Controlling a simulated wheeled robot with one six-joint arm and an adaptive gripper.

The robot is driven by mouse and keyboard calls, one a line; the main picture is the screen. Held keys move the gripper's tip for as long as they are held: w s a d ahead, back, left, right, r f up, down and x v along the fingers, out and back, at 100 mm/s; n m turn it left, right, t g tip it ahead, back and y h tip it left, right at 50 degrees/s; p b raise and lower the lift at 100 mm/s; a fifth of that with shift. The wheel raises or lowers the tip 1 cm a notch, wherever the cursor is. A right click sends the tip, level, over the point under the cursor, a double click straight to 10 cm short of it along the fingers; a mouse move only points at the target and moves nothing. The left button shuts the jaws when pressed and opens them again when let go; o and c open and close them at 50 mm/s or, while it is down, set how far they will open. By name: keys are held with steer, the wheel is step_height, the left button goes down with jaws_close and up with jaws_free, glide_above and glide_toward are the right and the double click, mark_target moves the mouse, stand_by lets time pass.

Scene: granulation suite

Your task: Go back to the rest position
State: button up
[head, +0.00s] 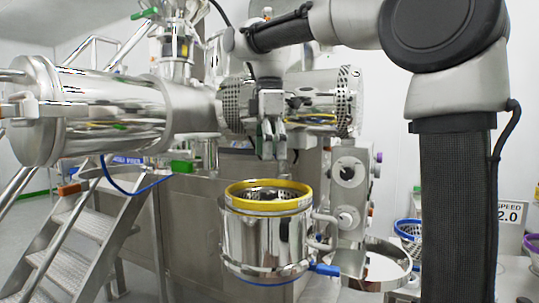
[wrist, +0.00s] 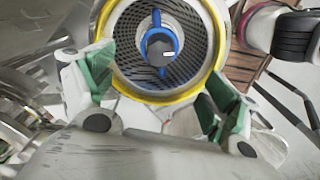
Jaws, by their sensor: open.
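My gripper (head: 272,140) hangs from my arm in the head view, above the steel vessel (head: 265,240) with the yellow rim (head: 268,196). It points down and is apart from the rim. In the wrist view its two green-padded fingers (wrist: 155,95) are spread apart with nothing held between them. Beyond them lies a round perforated screen (wrist: 190,42) inside the yellow ring, with a blue bar (wrist: 161,45) across its middle. The lower inside of the vessel is hidden.
A large horizontal steel cylinder (head: 95,112) is at left, with metal steps (head: 75,235) below it. A steel column with round ports (head: 350,185) stands right of the vessel. Baskets with blue and purple rims (head: 410,232) and a speed sign (head: 511,213) are at far right.

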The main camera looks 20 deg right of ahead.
steer(key=s+d+f+m, duration=0.2)
steer(key=s+d, duration=0.1)
steer(key=s+d+f+m+t, duration=0.1)
steer(key=s+d+m, duration=0.1)
steer(key=s+d+f+m, duration=0.2)
steer(key=s+d+m, duration=0.1)
steer(key=shift+s+d+f+t, duration=0.3)
steer(key=shift+f+t, duration=0.05)
steer(key=shift+t, duration=0.05)
steer(key=s+d+f+m+t, duration=0.2)
steer(key=s+d+f+m, duration=0.4)
steer(key=s+f+m, duration=0.3)
step_height(320, 180, down, 4)
steer(key=shift+s+r+t, duration=0.1)
steer(key=shift+s+t, duration=0.2)
steer(key=shift+s, duration=0.9)
